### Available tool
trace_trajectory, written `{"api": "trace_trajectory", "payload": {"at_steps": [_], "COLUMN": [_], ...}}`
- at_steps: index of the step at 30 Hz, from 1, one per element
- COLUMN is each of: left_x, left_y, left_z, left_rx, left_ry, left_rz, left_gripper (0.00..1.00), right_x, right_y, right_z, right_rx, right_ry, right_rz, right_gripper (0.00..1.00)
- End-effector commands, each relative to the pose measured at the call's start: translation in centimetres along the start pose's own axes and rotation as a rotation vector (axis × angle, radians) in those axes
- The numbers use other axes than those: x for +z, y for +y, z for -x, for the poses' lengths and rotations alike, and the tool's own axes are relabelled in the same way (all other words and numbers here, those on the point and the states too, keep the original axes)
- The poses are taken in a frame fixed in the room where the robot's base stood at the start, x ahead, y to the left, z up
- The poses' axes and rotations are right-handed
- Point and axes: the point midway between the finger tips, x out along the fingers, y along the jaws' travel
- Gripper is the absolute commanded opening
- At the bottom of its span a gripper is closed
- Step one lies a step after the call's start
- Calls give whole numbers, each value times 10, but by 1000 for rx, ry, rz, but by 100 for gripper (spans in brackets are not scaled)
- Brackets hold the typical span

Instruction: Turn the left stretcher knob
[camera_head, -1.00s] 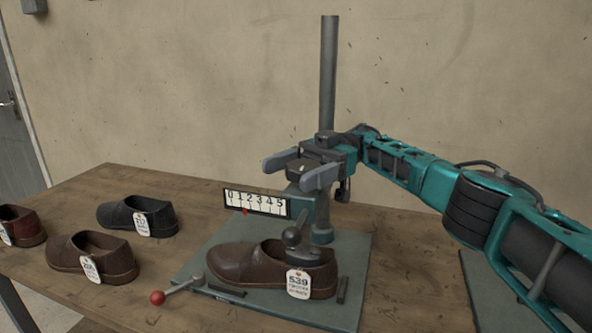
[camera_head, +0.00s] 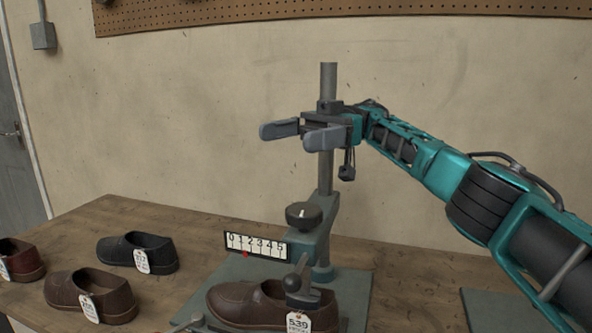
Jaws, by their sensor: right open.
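The left stretcher knob (camera_head: 304,215) is a round black knob with a white mark on its top, on the grey-green stand (camera_head: 325,215). Below it, a numbered scale (camera_head: 256,246) reads 0 to 5, with a red pointer (camera_head: 245,254) near the 1. A brown shoe (camera_head: 240,302) with a white tag sits under the stand. My right gripper (camera_head: 285,136) is open and empty, above the knob and apart from it, with its fingers pointing left in front of the post. My left gripper is not in view.
Several other shoes, including a black one (camera_head: 135,252) and a brown one (camera_head: 90,298), stand on the wooden bench (camera_head: 205,232) at left. The grey post (camera_head: 328,85) rises behind my gripper. Another plate (camera_head: 490,312) lies at right.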

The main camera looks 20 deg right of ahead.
Motion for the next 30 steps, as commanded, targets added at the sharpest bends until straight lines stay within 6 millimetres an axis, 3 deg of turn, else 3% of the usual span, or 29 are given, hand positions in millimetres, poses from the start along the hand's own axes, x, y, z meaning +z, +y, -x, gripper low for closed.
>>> {"api": "trace_trajectory", "payload": {"at_steps": [1, 3, 10, 26, 30], "left_x": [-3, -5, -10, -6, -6], "left_y": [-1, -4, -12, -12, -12], "left_z": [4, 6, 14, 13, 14], "left_rx": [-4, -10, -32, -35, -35], "left_ry": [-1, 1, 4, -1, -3], "left_rz": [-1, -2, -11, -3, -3], "left_gripper": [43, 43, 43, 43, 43], "right_x": [-17, -33, -63, -68, -60], "right_y": [0, 0, 0, 0, 2], "right_z": [-1, -1, -1, -1, 1], "right_rx": [0, 0, -1, -1, 7], "right_ry": [0, 0, 0, 1, 16], "right_rz": [4, 3, -1, 0, -7], "right_gripper": [90, 90, 90, 90, 90]}}
